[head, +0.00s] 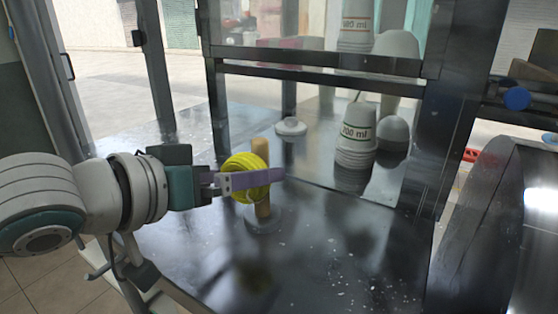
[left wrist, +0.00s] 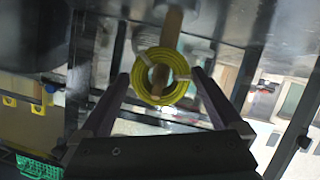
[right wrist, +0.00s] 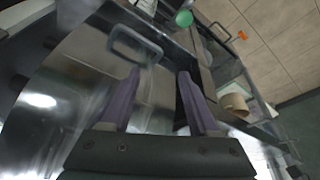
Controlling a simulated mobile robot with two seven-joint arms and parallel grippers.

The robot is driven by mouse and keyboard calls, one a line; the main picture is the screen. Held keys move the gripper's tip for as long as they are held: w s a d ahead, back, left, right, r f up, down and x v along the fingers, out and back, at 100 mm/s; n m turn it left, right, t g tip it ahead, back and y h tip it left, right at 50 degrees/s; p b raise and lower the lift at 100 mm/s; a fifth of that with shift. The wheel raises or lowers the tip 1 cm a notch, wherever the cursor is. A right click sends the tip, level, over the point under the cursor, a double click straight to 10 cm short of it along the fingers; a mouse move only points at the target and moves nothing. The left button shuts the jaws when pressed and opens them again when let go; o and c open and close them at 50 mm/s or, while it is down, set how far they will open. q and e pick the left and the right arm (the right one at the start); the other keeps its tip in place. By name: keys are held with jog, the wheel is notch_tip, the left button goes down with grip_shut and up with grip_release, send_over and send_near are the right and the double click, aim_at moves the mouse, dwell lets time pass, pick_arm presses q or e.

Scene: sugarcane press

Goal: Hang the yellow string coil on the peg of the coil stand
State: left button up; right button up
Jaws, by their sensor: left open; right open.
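The yellow string coil (head: 243,162) is at the upper part of the wooden coil stand (head: 262,149), whose round base rests on the dark metal table. In the left wrist view the coil (left wrist: 146,66) is a ring with pale ties, and the stand's wood (left wrist: 173,25) runs behind it and shows through its hole. In the head view one finger covers part of the coil. My right gripper (right wrist: 158,74) is open and empty, outside the head view.
Stacked white cups (head: 356,148) and an upturned white bowl (head: 393,133) stand behind the glass and metal frame at the back right. A small white lid-like object (head: 290,127) lies behind the stand. The table front (head: 340,265) is clear.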

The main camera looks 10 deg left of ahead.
pick_arm(q)
jog(key=v, duration=1)
jog(key=shift+p, duration=0.4)
